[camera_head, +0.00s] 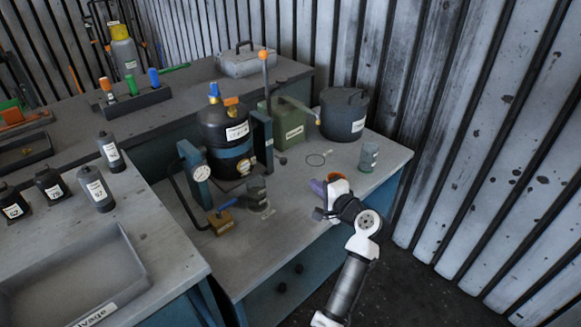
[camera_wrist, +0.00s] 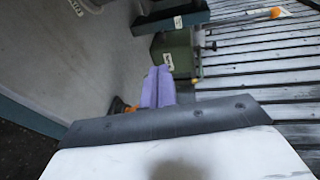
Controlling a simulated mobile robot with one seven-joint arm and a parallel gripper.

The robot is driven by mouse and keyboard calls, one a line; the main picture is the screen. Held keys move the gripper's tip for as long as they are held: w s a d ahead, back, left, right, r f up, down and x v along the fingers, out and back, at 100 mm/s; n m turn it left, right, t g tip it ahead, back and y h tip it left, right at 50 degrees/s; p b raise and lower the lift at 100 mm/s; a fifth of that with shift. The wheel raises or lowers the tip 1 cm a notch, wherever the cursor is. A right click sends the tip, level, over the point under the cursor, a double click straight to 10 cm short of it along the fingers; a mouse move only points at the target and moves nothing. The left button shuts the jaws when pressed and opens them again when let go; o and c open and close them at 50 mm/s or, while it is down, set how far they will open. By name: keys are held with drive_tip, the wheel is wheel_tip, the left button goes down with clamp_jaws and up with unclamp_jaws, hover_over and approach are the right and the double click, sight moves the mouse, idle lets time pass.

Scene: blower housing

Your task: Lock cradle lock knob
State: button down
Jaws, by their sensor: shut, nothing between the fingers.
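A black vessel (camera_head: 222,124) sits in a cradle with blue uprights (camera_head: 262,138) on the bench. A dark round knob (camera_head: 283,160) shows beside the right upright; I cannot tell for certain that it is the cradle lock knob. My gripper (camera_head: 318,187) is over the front right of the bench, to the right of the cradle and apart from it. Its purple fingers (camera_wrist: 158,88) are together and empty in the wrist view. The wrist view also shows a dark blue bar (camera_wrist: 175,20) ahead, probably part of the cradle.
A green box (camera_head: 287,122) with an orange-tipped lever (camera_head: 264,58) stands behind the cradle. A dark lidded pot (camera_head: 343,113) and a clear jar (camera_head: 369,157) stand at right. A glass (camera_head: 257,192) and brass block (camera_head: 221,222) are in front. An orange-rimmed item (camera_head: 337,176) is by my gripper.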

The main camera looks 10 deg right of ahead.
drive_tip(key=p, duration=0.3)
approach(282, 160)
drive_tip(key=x, duration=0.5)
drive_tip(key=shift+d+f, duration=0.35)
drive_tip(key=shift+w+a+f, duration=0.15)
drive_tip(key=shift+w+f, duration=0.05)
drive_tip(key=shift+w, duration=0.4)
drive_tip(key=w, duration=0.1)
drive_tip(key=w+a+b, duration=0.1)
drive_tip(key=shift+w+a+f, duration=0.1)
drive_tip(key=shift+w+a, duration=0.15)
drive_tip(key=shift+a, duration=0.05)
drive_tip(key=shift+r, duration=0.25)
drive_tip(key=shift+r, duration=0.1)
